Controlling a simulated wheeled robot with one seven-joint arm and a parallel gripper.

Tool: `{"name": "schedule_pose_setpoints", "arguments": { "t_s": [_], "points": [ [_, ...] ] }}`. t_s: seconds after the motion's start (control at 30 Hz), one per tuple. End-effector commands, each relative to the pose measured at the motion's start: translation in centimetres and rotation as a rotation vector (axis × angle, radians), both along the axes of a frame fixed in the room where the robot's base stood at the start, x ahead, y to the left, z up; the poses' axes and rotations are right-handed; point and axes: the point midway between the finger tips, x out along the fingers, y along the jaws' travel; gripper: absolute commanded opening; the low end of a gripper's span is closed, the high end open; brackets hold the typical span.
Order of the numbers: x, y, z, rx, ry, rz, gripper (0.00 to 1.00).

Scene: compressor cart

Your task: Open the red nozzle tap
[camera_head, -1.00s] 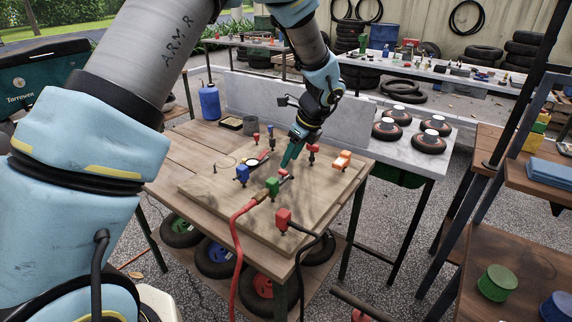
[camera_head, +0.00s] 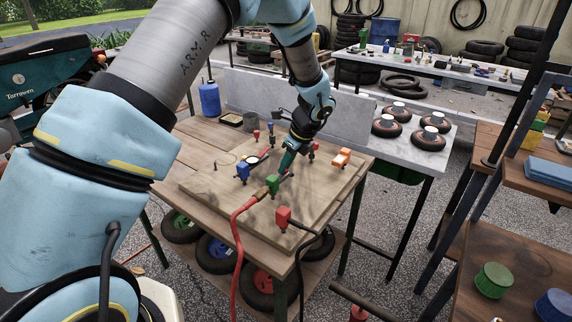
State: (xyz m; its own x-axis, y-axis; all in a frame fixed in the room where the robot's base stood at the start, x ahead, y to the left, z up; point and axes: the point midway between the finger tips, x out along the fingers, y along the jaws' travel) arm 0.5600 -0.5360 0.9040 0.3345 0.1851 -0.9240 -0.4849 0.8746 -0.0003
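A wooden board (camera_head: 315,200) lies on the wooden table and carries several coloured fittings. A green block (camera_head: 272,185) sits near its middle, with a red hose and brass end on its left and a small red piece (camera_head: 285,177) on its right. A red block (camera_head: 283,216) with a black hose stands at the front; another red one (camera_head: 314,149) stands at the back right. I cannot tell which is the red nozzle tap. My gripper (camera_head: 284,170) points down at the small red piece beside the green block; its fingers are too small to tell open or shut, and contact is unclear.
A blue fitting (camera_head: 242,171) is left of the gripper and an orange one (camera_head: 341,158) is on the right of the board. The red hose (camera_head: 236,235) hangs over the front edge. A grey bench with black discs (camera_head: 387,126) stands behind right.

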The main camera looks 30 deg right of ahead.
Motion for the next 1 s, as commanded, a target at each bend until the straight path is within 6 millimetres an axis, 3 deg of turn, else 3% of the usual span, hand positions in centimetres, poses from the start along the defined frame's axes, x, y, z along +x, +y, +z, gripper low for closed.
{"name": "schedule_pose_setpoints", "arguments": {
  "t_s": [0.13,0.67,1.0],
  "points": [
    [-0.02,0.03,0.00,0.001,0.000,0.000,0.00],
    [-0.03,0.02,-0.02,0.001,0.001,0.016,0.00],
    [0.14,-0.21,-0.03,0.001,0.001,0.186,0.00]
  ]
}}
